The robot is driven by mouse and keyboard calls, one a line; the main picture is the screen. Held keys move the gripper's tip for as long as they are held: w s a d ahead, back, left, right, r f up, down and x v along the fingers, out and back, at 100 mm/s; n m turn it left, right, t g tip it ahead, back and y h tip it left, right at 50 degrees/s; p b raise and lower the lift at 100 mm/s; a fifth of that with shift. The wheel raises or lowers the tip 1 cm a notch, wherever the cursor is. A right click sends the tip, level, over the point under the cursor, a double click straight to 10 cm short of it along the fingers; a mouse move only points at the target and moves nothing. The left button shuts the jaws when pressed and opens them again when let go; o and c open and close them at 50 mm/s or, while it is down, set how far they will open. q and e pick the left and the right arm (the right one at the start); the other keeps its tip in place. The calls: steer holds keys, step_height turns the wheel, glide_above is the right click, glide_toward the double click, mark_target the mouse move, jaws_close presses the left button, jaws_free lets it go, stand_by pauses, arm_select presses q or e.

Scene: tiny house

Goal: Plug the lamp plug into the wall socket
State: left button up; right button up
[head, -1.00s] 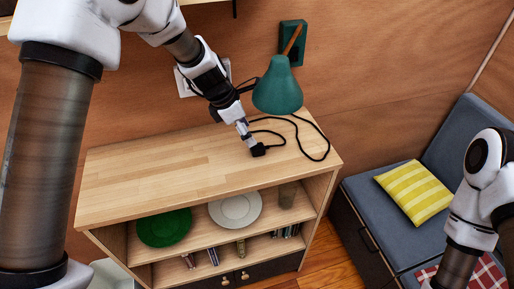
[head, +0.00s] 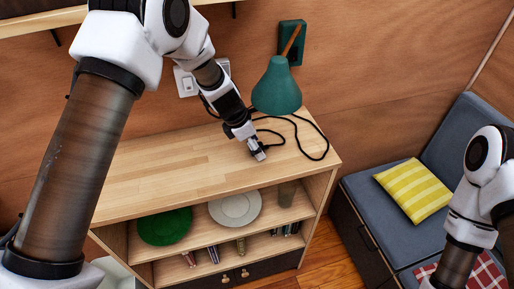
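My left gripper (head: 259,153) points down at the right part of the wooden cabinet top, with its fingertips at or just above the surface. The black lamp plug is mostly hidden by the fingers, so I cannot tell whether they are closed on it. Its black cord (head: 297,127) curls over the cabinet top beside the gripper. The green lamp (head: 277,88) is mounted on the wall behind. A white wall plate (head: 186,82) with a switch-like piece is on the wall to the left. Another pale plate (head: 225,66) beside it is partly covered by my arm. My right gripper is out of view.
The cabinet top (head: 160,165) is bare to the left. Its shelves hold a green plate (head: 165,226), a white plate (head: 235,208), a cup (head: 287,193) and small items. A wall shelf edge (head: 40,22) is at upper left. A bench with a yellow cushion (head: 413,186) stands right.

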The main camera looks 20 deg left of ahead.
arm_select(q)
steer(key=c, duration=1.2)
steer(key=shift+o, duration=0.2)
